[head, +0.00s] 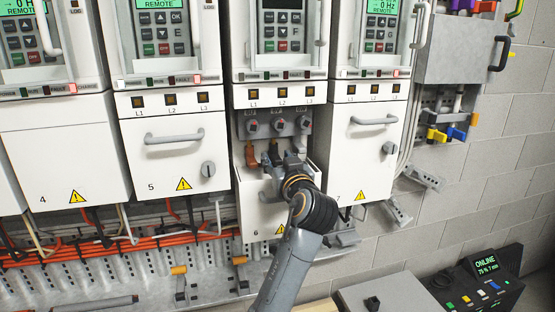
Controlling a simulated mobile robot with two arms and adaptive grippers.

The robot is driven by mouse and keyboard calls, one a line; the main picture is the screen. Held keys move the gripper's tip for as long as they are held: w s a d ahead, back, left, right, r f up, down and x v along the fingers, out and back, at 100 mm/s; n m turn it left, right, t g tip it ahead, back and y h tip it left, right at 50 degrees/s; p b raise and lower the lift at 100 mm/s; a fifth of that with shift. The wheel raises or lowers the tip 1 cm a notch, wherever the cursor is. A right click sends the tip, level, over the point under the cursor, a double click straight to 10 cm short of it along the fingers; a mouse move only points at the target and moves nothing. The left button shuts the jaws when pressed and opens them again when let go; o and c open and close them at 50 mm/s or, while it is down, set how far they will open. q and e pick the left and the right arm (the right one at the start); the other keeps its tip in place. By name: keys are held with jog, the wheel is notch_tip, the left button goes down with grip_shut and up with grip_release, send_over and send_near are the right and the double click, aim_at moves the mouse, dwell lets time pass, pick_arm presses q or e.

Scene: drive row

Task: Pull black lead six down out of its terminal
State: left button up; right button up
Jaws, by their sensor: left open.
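Drive six (262,213) stands in the middle of the row. A brown lead (251,156) rises to the left terminal. A black lead (273,150) shows under the middle terminal (277,125), partly hidden by my gripper. My left gripper (284,160) is open in the bay, right at the black lead. Whether its fingers touch the lead, I cannot tell. The area under the right terminal (303,123) is mostly hidden by the gripper. My right gripper is not in view.
Drive five (165,165) and drive seven (350,160) stand closed on either side, with protruding handles. Orange and black cables run along a slotted metal rail (120,270) below. A grey box (390,295) and a black console reading ONLINE (485,285) are at lower right.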

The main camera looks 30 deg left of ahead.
pick_arm(q)
jog(key=v, duration=1.1)
jog(key=shift+s, duration=0.2)
jog(key=shift+d, duration=0.1)
